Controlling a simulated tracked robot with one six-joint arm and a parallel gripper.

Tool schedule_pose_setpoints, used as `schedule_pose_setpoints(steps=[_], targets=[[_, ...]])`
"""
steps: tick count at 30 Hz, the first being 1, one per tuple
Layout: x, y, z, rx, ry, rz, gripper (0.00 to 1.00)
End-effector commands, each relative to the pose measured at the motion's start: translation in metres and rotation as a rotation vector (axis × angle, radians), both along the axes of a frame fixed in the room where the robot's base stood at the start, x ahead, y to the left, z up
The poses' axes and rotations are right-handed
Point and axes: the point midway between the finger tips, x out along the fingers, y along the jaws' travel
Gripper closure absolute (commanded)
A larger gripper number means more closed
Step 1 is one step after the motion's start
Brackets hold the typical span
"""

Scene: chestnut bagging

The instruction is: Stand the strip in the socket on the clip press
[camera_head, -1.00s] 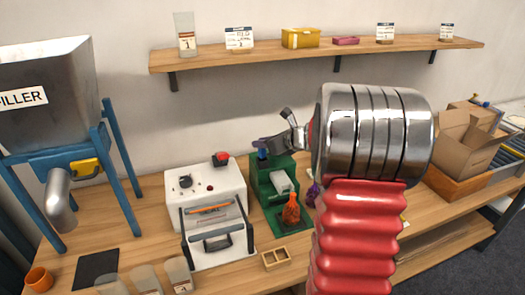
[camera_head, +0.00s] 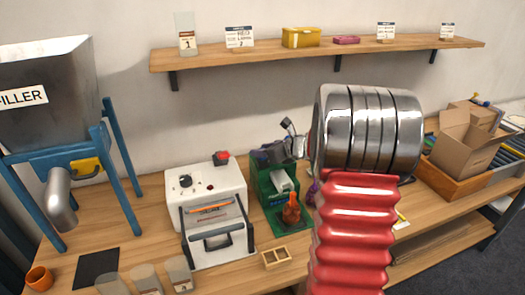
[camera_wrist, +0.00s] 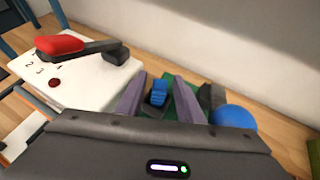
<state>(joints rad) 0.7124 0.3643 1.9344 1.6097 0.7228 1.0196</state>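The green clip press (camera_head: 270,187) stands on the bench right of the white machine. In the wrist view a ribbed blue strip (camera_wrist: 159,94) shows end-on between my fingers, at a dark socket (camera_wrist: 150,107) over the green press. It appears to stand in the socket, but its lower end is hidden. My gripper (camera_wrist: 160,93) is open, with a purple-grey finger on each side of the strip and visible gaps between. In the head view my gripper (camera_head: 272,153) is over the top of the press; the strip is not clear there.
A white machine (camera_head: 205,190) with a red-ended lever (camera_wrist: 60,45) stands close on the left. A blue ball (camera_wrist: 234,117) is just right of my fingers. A wooden divided tray (camera_head: 276,258) lies in front.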

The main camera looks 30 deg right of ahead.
Motion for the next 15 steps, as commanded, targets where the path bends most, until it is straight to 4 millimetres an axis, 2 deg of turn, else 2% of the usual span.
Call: schedule_pose_setpoints(steps=[8,15], targets=[[0.0,0.0,0.003,-0.002,-0.001,0.001,0.66],[-0.019,-0.003,0.014,-0.001,-0.001,-0.002,0.66]])
